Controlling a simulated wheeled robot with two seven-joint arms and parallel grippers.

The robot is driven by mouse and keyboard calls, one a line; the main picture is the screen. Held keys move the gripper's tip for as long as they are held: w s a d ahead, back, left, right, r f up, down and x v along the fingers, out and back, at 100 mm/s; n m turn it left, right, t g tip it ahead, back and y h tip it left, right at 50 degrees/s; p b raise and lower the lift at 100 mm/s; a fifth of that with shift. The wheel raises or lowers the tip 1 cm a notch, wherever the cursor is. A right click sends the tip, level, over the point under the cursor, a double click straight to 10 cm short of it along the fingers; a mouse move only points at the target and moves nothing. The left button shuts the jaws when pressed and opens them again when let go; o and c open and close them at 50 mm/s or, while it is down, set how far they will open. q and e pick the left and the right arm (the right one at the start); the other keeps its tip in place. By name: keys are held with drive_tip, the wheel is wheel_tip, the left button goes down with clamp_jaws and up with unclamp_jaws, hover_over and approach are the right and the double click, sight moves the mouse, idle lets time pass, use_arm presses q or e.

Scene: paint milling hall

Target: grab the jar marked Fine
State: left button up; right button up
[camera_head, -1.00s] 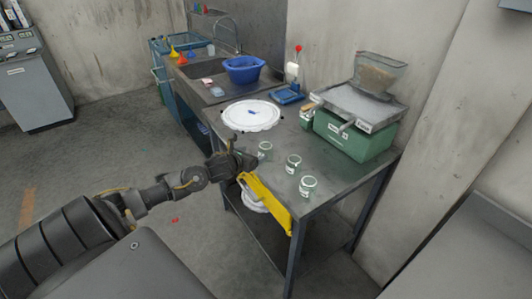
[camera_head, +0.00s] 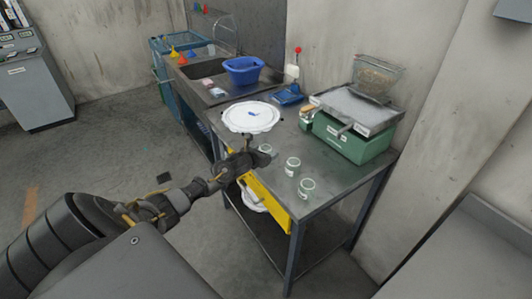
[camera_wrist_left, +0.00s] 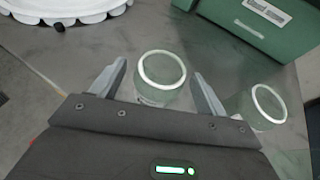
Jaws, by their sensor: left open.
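Three small clear glass jars stand in a row on the steel table. The far jar (camera_head: 266,148) is partly hidden by my left gripper (camera_head: 260,157). The middle jar (camera_head: 293,166) and the near jar (camera_head: 307,188) stand clear of it. In the left wrist view the open fingers of my left gripper (camera_wrist_left: 159,72) reach to either side of one jar (camera_wrist_left: 161,80), with gaps still showing. Another jar (camera_wrist_left: 268,106) stands outside the right finger. The jar labels are too small or hidden to read, so I cannot tell which is Fine. My right gripper is out of view.
The steel table (camera_head: 340,178) has a yellow piece (camera_head: 268,199) along its near-left edge. A white fluted dish (camera_head: 250,117) lies behind the jars. A green machine (camera_head: 350,139) stands to the right, and a blue basin (camera_head: 244,70) farther back.

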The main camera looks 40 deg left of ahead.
use_arm(q)
drive_tip(key=shift+w+a+f, duration=0.1)
drive_tip(key=shift+w+f, duration=0.15)
drive_tip(key=shift+w, duration=0.4)
drive_tip(key=shift+c, duration=0.8)
drive_tip(key=c, duration=0.9)
